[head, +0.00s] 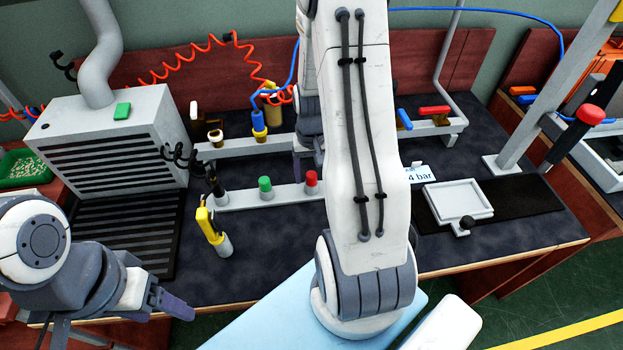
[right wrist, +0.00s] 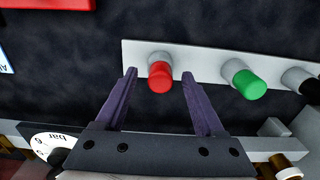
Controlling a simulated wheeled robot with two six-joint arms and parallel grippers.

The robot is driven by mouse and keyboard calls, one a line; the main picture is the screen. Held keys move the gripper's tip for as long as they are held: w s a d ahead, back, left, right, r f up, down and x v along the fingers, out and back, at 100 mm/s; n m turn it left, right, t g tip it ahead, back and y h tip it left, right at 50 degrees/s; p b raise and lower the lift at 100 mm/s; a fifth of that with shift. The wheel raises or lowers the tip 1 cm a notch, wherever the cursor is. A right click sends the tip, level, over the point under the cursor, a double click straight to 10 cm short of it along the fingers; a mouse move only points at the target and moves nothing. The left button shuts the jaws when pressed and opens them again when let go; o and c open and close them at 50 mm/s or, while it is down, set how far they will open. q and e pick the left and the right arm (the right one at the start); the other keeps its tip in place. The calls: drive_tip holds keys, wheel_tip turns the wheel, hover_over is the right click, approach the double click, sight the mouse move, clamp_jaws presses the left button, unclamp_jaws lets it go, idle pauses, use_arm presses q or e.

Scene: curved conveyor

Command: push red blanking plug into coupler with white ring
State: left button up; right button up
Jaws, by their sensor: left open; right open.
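The red blanking plug (head: 311,179) stands in a grey holder strip (head: 280,196), beside a green plug (head: 265,184) and a black one. My right gripper (right wrist: 159,80) is open, its fingers on either side of the red plug (right wrist: 160,76) in the right wrist view, with visible gaps. In the head view my right arm hides most of that gripper. A coupler with a white ring (head: 215,136) is on the back rail at the left; a white-ringed part (right wrist: 290,173) shows at the lower right of the wrist view. My left gripper (head: 122,322) is open and empty at the front left.
A blue-topped fitting (head: 259,122) and blue and red valve handles (head: 434,110) sit along the back rail. A yellow tool (head: 209,226) stands in front of the strip. A grey vented box (head: 100,145) is at left, a square tray (head: 459,200) at right.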

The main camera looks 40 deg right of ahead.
drive_tip(key=shift+f, duration=0.1)
drive_tip(key=shift+c, duration=0.3)
clamp_jaws()
